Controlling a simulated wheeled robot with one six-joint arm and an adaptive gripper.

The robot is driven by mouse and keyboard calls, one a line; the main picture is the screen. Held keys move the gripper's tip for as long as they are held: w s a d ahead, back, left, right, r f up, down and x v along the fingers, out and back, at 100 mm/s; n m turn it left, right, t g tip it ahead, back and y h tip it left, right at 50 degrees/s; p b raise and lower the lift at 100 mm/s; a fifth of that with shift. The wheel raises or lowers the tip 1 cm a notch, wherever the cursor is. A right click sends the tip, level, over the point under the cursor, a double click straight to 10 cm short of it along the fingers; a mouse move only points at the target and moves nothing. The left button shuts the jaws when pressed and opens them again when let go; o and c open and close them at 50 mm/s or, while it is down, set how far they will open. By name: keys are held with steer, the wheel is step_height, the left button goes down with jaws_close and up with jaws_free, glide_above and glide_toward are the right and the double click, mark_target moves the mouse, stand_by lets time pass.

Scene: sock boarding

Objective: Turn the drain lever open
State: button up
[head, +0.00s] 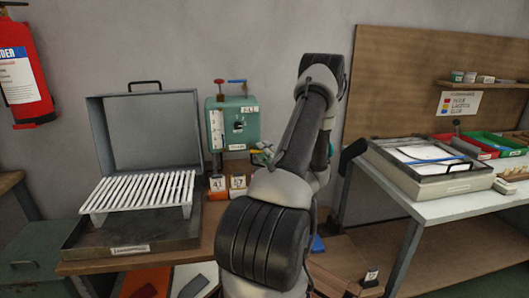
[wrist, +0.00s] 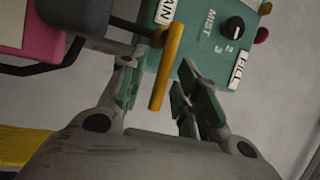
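The drain lever (wrist: 167,68) is a yellow bar on a dark stem in the wrist view, beside a partly cut-off label ending in "AIN". My gripper (wrist: 157,80) is open, with one green-grey finger on each side of the bar. A gap shows between the bar and the right finger; the left finger is close to it, and I cannot tell if they touch. The green machine (head: 232,123) stands on the bench in the head view. My gripper (head: 262,155) is at its lower right side there, and the lever is not clear in that view.
A black MIST knob (wrist: 236,25) and a FILL label (wrist: 236,72) are close by on the green panel. Left of the machine, a grey tray (head: 130,238) with a raised lid and white slatted rack fills the bench. A white table (head: 440,205) stands right.

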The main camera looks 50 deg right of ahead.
steer(key=shift+c, duration=0.2)
jaws_close()
